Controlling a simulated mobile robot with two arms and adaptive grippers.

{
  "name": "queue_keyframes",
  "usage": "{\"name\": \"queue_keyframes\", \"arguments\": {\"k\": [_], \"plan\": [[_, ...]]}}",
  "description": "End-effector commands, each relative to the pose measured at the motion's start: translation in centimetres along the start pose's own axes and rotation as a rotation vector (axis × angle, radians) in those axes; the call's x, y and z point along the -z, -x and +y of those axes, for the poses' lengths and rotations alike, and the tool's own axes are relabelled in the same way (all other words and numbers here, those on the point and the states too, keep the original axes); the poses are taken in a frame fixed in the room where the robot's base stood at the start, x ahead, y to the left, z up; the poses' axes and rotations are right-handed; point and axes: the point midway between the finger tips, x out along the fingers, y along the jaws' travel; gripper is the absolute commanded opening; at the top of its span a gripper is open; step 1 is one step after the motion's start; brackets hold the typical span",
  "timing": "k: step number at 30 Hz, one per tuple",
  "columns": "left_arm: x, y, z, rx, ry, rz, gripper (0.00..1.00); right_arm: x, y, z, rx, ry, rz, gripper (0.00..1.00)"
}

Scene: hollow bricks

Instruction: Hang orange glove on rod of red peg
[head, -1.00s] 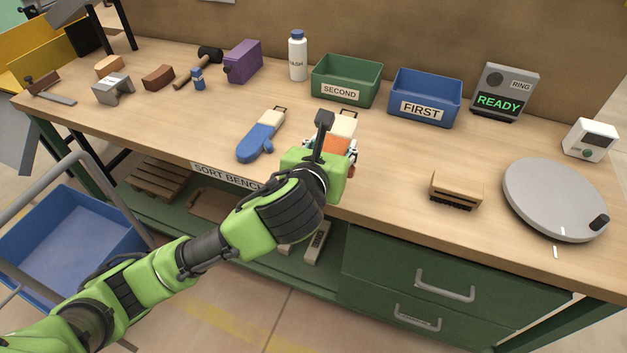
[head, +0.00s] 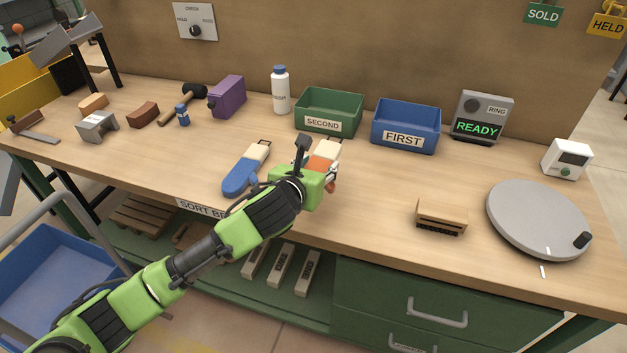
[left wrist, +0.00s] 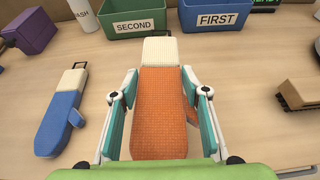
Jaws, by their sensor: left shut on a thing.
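The orange glove (head: 319,161) with a cream cuff is over the front middle of the bench, partly hidden by my left gripper in the head view. In the left wrist view the orange glove (left wrist: 160,112) lies between the two fingers, cuff pointing away. My left gripper (left wrist: 158,78) is shut on it, one finger on each side. In the head view my left gripper (head: 326,176) hides the glove's near part. I cannot tell whether the glove is clear of the bench. No red peg shows. My right gripper is not in view.
A blue glove (head: 244,172) lies left of my gripper. The SECOND bin (head: 327,126) and FIRST bin (head: 403,143) stand behind. A brush (head: 441,215) and a grey disc (head: 540,222) are to the right. Green SOLD (head: 543,13) and yellow HELD (head: 607,24) tags hang upper right.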

Motion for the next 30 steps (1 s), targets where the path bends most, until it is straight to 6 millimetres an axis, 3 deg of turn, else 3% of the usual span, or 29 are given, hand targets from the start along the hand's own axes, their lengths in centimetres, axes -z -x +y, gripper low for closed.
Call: {"name": "queue_keyframes", "arguments": {"k": [6,16,21,29,30], "plan": [[2.4,-4.0,1.3,-0.001,0.002,0.002,0.20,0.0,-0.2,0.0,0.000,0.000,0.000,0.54],[4.0,-6.7,2.2,-0.001,0.001,0.002,0.20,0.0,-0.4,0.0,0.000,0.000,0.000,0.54],[5.8,-7.2,2.1,0.001,0.001,0.002,0.20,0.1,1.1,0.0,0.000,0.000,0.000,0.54],[6.3,-7.4,2.2,0.000,-0.002,0.001,0.20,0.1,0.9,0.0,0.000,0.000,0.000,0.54],[6.4,-7.4,2.2,0.000,-0.001,0.002,0.52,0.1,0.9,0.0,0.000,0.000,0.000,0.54]]}}
